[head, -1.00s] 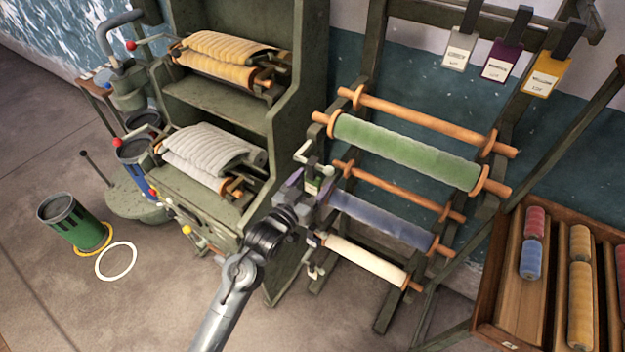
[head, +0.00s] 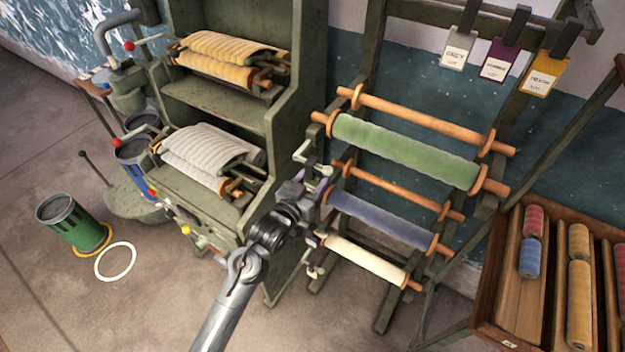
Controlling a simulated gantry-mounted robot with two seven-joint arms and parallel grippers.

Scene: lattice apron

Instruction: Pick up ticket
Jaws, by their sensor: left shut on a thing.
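My left gripper (head: 312,187) is at the left end of the blue roll (head: 380,220) on the rack. It is shut on a small ticket there, which the fingers mostly hide. I cannot tell whether the ticket is still touching its holder. Three larger tickets hang from dark clips at the top right: a grey one (head: 458,49), a purple one (head: 502,60) and a yellow one (head: 546,73). My right gripper is out of view.
The rack also carries a green roll (head: 405,150) and a cream roll (head: 362,259). A green shelf unit (head: 215,105) with ribbed rolls stands left. A wooden crate of spools (head: 508,300) is at lower right. A green can (head: 75,228) and white ring (head: 115,262) are on the floor.

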